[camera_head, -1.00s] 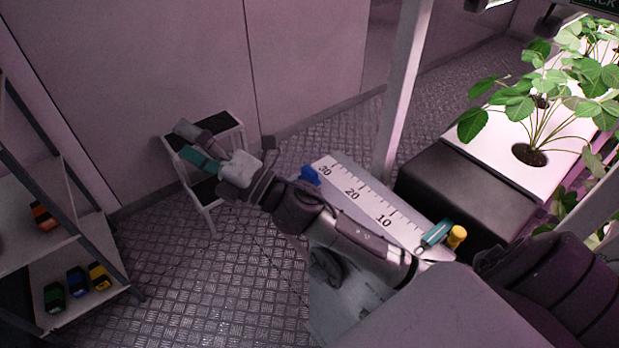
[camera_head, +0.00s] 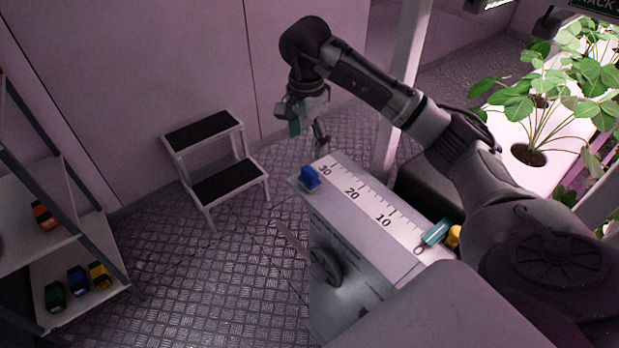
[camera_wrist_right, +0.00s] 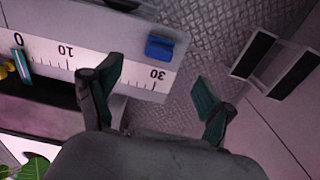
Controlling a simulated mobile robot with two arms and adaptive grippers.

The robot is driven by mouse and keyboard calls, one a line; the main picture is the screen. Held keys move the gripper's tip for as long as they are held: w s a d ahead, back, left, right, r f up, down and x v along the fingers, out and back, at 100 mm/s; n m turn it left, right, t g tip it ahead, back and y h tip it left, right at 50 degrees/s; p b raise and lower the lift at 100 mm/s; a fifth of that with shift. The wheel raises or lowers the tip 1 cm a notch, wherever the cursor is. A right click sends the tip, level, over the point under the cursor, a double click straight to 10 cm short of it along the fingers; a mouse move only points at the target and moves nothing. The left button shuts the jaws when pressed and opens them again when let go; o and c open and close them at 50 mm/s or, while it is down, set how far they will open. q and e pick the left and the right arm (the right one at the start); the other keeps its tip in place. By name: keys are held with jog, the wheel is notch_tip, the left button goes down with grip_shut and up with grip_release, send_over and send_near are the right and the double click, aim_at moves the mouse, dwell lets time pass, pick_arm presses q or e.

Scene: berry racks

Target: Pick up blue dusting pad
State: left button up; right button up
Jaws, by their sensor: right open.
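The blue dusting pad (camera_head: 310,179) stands on the far end of my ruler-marked deck, by the 30 mark, in the head view. It also shows in the right wrist view (camera_wrist_right: 159,47), above the gap between the fingers. My right gripper (camera_head: 308,130) hangs above and beyond the pad, pointing down, apart from it. In the right wrist view its teal-padded fingers (camera_wrist_right: 155,100) are wide apart with nothing between them. My left gripper is not in view.
A teal tool (camera_head: 436,233) and a yellow item (camera_head: 454,237) lie at the deck's near end. A step stool (camera_head: 228,185) stands on the floor to the left. A shelf (camera_head: 75,290) with small coloured items is at far left. A white post (camera_head: 402,90) and plants (camera_head: 530,100) are at right.

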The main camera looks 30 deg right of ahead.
aim_at(309, 170)
notch_tip(309, 170, down, 6)
jog(key=shift+f+p, duration=0.25)
jog(key=shift+p, duration=0.45)
jog(key=f, duration=0.1)
jog(key=f+p, duration=0.2)
jog(key=f, duration=0.1)
jog(key=shift+d, duration=0.3)
jog(key=shift+f+p, duration=0.3)
jog(key=shift+f, duration=0.4)
jog(key=c, duration=1.2)
